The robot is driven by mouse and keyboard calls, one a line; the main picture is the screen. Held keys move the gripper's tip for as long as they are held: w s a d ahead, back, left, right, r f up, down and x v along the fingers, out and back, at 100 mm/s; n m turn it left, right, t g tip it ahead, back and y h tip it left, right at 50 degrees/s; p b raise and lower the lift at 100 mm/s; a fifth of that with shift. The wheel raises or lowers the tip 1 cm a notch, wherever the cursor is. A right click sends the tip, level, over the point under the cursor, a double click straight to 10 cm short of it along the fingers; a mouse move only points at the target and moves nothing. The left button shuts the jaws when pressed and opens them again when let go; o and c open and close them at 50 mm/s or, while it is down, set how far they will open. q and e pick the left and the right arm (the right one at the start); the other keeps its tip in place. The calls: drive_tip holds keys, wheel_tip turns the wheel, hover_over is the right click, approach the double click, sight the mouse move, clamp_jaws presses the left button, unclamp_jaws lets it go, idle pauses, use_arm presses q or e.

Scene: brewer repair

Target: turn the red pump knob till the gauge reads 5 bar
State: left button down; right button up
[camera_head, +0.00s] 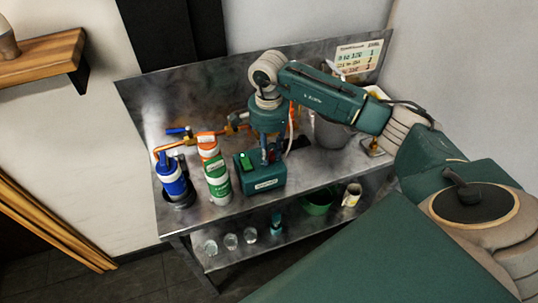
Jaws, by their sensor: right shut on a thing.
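The dark green pump box (262,183) with a lit green switch (246,160) stands on the metal bench. My right gripper (270,154) points straight down over the top of the box. It is shut at the place of the red pump knob, which its fingers almost wholly hide. No gauge face can be made out, so its reading cannot be told. My left gripper is out of view.
A blue canister (172,178) and a white, green and orange canister (215,172) stand left of the pump, with orange pipes above. A grey bucket (330,130) is behind my right forearm. Glasses (230,241), a green bowl (317,203) and a mug (351,195) sit on the lower shelf.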

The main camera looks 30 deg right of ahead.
drive_tip(key=shift+m+b, duration=0.7)
drive_tip(key=shift+m, duration=0.3)
drive_tip(key=shift+r+m, duration=0.1)
drive_tip(key=shift+m, duration=0.3)
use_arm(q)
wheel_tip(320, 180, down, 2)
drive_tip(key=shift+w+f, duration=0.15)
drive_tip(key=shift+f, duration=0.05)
use_arm(e)
drive_tip(key=shift+w, duration=0.1)
drive_tip(key=o, duration=1.2)
drive_tip(key=shift+c, duration=0.2)
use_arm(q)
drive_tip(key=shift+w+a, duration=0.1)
use_arm(e)
drive_tip(key=shift+r, duration=0.1)
wheel_tip(320, 180, up, 12)
